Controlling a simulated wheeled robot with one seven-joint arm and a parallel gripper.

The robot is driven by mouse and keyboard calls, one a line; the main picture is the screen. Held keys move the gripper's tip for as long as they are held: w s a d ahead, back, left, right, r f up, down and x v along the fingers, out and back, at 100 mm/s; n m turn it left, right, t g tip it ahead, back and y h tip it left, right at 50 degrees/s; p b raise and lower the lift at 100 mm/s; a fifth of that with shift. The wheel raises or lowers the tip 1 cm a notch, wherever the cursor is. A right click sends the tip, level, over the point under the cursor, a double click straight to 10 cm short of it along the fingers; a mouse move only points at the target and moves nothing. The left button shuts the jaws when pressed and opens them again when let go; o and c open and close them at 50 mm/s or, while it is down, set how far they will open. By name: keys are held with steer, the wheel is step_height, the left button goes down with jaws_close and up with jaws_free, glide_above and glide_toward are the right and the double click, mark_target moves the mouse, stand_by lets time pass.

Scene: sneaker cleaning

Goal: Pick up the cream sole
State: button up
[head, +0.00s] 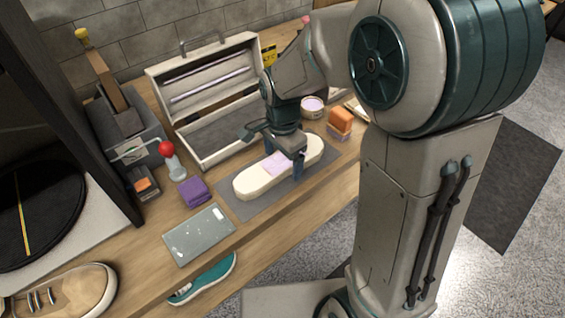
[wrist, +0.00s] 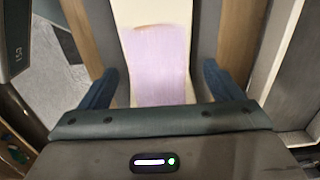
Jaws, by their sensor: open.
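The cream sole (head: 257,180) lies flat on a grey mat (head: 232,203) on the wooden bench in the head view. A pale purple patch (head: 277,162) covers part of its top near the middle. My gripper (head: 298,168) is over the sole, pointing down, around its middle. In the wrist view the sole (wrist: 150,12) runs up between the two blue fingers of my gripper (wrist: 160,88), with the purple patch (wrist: 158,62) between them. The fingers stand apart, one on each side of the sole, with gaps. How low the fingertips reach is hard to tell.
An open toolbox (head: 205,150) stands behind the mat. An orange block (head: 340,121) and a small tub (head: 312,107) sit to the right. A beige shoe (head: 65,290) is at the front left.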

steer(key=shift+f, duration=0.2)
steer(key=c, duration=1.2)
steer(key=shift+o, duration=0.2)
steer(key=shift+r, duration=0.1)
